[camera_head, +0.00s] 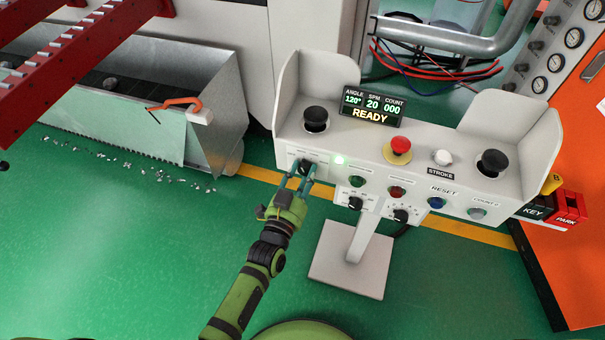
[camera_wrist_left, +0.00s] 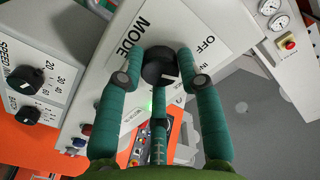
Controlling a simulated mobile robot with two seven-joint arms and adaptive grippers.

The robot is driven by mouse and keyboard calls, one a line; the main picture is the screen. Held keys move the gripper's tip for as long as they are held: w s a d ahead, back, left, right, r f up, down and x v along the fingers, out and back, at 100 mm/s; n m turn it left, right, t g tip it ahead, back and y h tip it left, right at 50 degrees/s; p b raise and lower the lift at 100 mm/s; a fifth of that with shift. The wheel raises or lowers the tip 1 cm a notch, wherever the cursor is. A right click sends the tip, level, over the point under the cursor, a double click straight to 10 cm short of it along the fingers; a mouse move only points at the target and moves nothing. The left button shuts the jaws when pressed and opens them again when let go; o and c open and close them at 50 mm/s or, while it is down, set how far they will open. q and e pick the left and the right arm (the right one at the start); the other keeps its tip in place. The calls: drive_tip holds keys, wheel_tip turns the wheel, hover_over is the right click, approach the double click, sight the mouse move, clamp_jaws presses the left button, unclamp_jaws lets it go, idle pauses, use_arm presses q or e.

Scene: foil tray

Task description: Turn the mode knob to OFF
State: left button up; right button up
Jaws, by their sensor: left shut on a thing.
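The black mode knob (camera_wrist_left: 158,64) is on the white panel at the left end of the control console, below a MODE label (camera_wrist_left: 132,36) in the wrist view. An OFF mark (camera_wrist_left: 208,41) is printed to its upper right, with another partly hidden mark below it. A light pointer line shows on the knob's lower right part, away from OFF. My left gripper (camera_head: 302,173) is shut on the knob, one teal finger on each side. In the head view the fingers partly cover the knob (camera_head: 306,167). My right gripper is not in view.
The console (camera_head: 337,130) stands on a pedestal (camera_head: 345,262), with side guards, two black palm buttons and a red emergency button (camera_head: 397,150). Its display (camera_head: 371,106) reads READY. Several other knobs and buttons sit right of my gripper. The green floor (camera_head: 130,260) is open at left.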

use_arm(q)
drive_tip(key=shift+f, duration=0.15)
drive_tip(key=n, duration=0.4)
drive_tip(key=shift+f, duration=0.1)
drive_tip(key=shift+s+n, duration=0.1)
drive_tip(key=shift+n, duration=1.8)
drive_tip(key=shift+f, duration=0.1)
drive_tip(key=o, duration=1.1)
drive_tip(key=shift+o, duration=0.2)
drive_tip(key=v, duration=1.2)
